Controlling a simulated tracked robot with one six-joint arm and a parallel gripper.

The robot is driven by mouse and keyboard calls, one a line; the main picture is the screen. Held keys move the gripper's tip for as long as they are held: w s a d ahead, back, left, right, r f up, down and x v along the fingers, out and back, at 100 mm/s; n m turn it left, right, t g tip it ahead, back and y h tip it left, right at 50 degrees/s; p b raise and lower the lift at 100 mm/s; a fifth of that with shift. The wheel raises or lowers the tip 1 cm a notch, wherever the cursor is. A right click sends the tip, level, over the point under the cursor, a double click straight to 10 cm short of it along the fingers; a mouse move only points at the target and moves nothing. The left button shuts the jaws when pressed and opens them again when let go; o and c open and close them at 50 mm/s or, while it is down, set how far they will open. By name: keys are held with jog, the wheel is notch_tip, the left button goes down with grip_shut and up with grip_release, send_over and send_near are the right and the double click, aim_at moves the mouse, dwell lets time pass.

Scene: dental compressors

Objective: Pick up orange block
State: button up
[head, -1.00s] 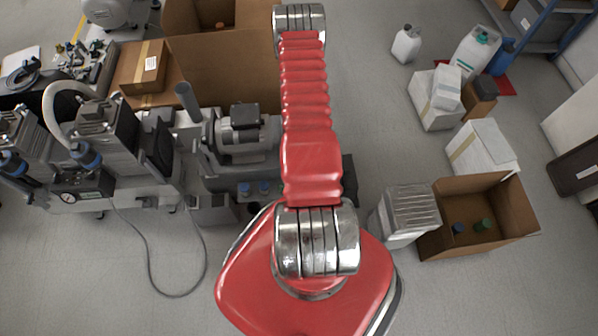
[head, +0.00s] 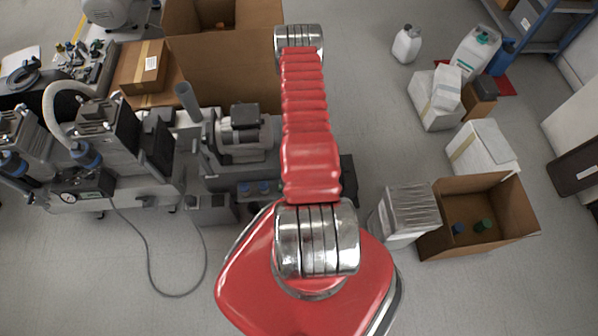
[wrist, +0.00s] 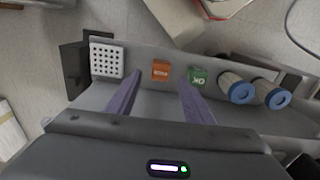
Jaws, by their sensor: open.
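The orange block (wrist: 161,70) shows in the wrist view on a grey surface (wrist: 140,101), with small dark marks on its face. My gripper (wrist: 156,88) is open; its two purple-grey fingers point toward the block. The block lies a little beyond the fingertips, between their lines, and I see nothing held. A green block (wrist: 198,76) marked OK sits just right of the orange one, close to the right finger. In the head view my arm covers the area, and neither block nor gripper can be made out there.
A white perforated block (wrist: 106,58) is left of the orange block. Two blue-ended cylinders (wrist: 243,93) are at right. In the head view, compressor machinery (head: 245,135) stands left of my arm; an open cardboard box (head: 500,238) and a silver ribbed container (head: 408,215) are at right.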

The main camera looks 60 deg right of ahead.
jog(key=shift+a+f, duration=0.1)
jog(key=shift+f, duration=1.7)
jog(key=shift+c, duration=0.5)
jog(key=c, duration=1)
jog(key=shift+r, duration=0.15)
jog(key=shift+r, duration=4.85)
